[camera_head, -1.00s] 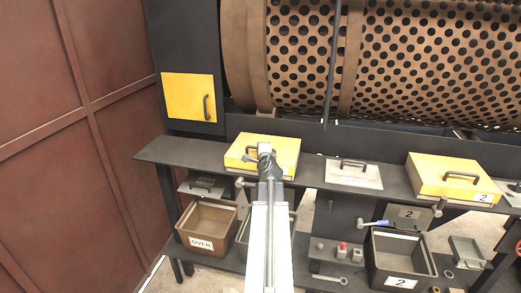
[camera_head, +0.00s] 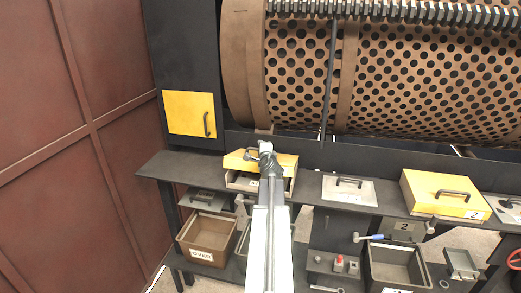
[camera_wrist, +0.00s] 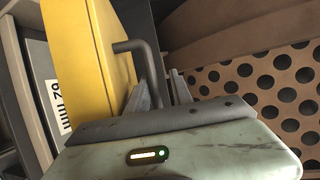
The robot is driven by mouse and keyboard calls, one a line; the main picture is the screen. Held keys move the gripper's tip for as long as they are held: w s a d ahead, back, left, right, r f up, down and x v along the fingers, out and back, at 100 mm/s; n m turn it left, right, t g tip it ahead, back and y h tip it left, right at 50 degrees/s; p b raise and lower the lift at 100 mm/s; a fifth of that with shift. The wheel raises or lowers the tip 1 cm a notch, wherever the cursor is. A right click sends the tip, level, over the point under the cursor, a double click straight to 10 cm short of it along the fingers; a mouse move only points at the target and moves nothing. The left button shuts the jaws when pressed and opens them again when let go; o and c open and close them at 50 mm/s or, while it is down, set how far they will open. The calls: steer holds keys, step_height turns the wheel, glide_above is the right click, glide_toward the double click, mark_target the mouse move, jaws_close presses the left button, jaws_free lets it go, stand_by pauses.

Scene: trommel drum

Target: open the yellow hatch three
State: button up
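The left yellow hatch (camera_head: 284,162) is on the dark bench below the drum. Its lid is raised, with a dark gap and a pale labelled front (camera_head: 243,181) beneath. No number three is legible on it. In the wrist view the yellow lid (camera_wrist: 88,60) stands steeply tilted, with its dark bent handle (camera_wrist: 140,48) at its edge. My gripper (camera_wrist: 162,90) has its fingers on either side of the handle and appears shut on it. In the head view my gripper (camera_head: 265,150) covers part of the lid and handle.
Another yellow hatch (camera_head: 425,185), marked 2, is closed at the right. A grey lid (camera_head: 362,193) lies between them. The perforated drum (camera_head: 300,70) is close behind. Bins, including one marked OVER (camera_head: 205,238), stand below. A red-brown wall (camera_head: 75,130) is at left.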

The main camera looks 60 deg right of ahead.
stand_by(0.4)
steer(key=p+v, duration=0.1)
steer(key=v, duration=0.6)
steer(key=shift+s+a, duration=0.2)
steer(key=shift+s, duration=0.05)
